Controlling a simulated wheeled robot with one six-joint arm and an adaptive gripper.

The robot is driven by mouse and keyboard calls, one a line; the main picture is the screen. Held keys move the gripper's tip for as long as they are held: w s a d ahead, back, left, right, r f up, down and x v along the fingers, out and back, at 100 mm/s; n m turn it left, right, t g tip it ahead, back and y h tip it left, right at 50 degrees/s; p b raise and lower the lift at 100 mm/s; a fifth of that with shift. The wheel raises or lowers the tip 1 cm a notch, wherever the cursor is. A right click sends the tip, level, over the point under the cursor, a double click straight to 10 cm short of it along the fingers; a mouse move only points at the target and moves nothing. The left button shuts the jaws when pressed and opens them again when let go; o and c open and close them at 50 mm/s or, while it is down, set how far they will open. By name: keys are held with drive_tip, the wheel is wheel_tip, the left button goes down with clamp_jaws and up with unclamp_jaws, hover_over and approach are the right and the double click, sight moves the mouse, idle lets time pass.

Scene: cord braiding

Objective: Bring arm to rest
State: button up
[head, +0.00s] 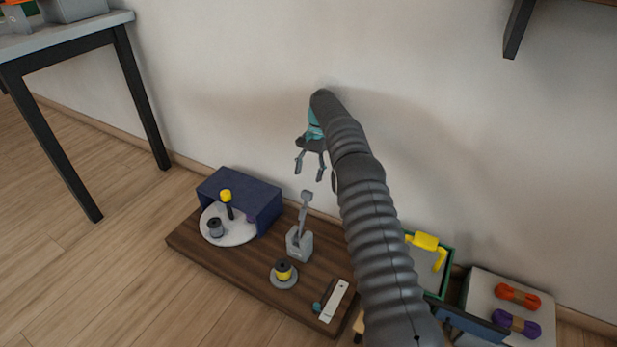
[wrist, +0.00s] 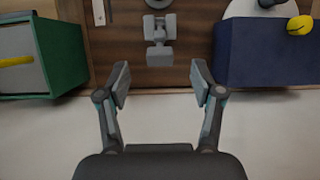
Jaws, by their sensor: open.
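My arm reaches up across the middle of the head view, and my gripper (head: 309,175) hangs from its end, fingers pointing down, near the wall. In the wrist view my gripper (wrist: 160,85) shows two fingers spread apart with nothing between them. The gripper is open and empty. It is above and apart from a grey block holding a tilted grey tool (head: 299,243), which stands on the dark wooden board (head: 195,247). The same grey piece shows beyond the fingertips in the wrist view (wrist: 158,45).
The board carries a blue box (head: 262,205), a white disc (head: 238,236) with a yellow-topped peg, a yellow spool (head: 283,271) and a white strip (head: 336,300). A green bin (head: 445,275) and orange and purple cord bundles (head: 517,296) are to the right. A table (head: 70,45) stands left.

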idle(0.3)
drive_tip(key=s+d+r+n+t+p, duration=0.15)
drive_tip(key=s+r, duration=0.35)
drive_tip(key=r, duration=0.5)
drive_tip(key=s+d+r+t+h, duration=0.1)
drive_tip(key=s+d+r+t, duration=0.15)
drive_tip(key=s+r, duration=0.5)
drive_tip(key=s+d+r+n+t, duration=0.1)
drive_tip(key=s+d+r, duration=0.25)
drive_tip(key=r, duration=0.75)
drive_tip(key=s+d+r+n+t+p, duration=0.1)
drive_tip(key=s+r, duration=0.1)
drive_tip(key=s, duration=0.6)
drive_tip(key=s+d+r+n+t, duration=0.1)
drive_tip(key=s+r, duration=0.2)
drive_tip(key=s, duration=0.5)
drive_tip(key=s+d+f+n+t, duration=0.1)
drive_tip(key=s+f, duration=0.2)
drive_tip(key=s, duration=0.4)
drive_tip(key=s+d+f+t+h+p, duration=0.1)
drive_tip(key=s+f, duration=0.2)
drive_tip(key=s, duration=0.5)
drive_tip(key=shift+s+d+n+t, duration=0.2)
drive_tip(key=shift+s+n+t, duration=0.1)
drive_tip(key=shift+n, duration=0.05)
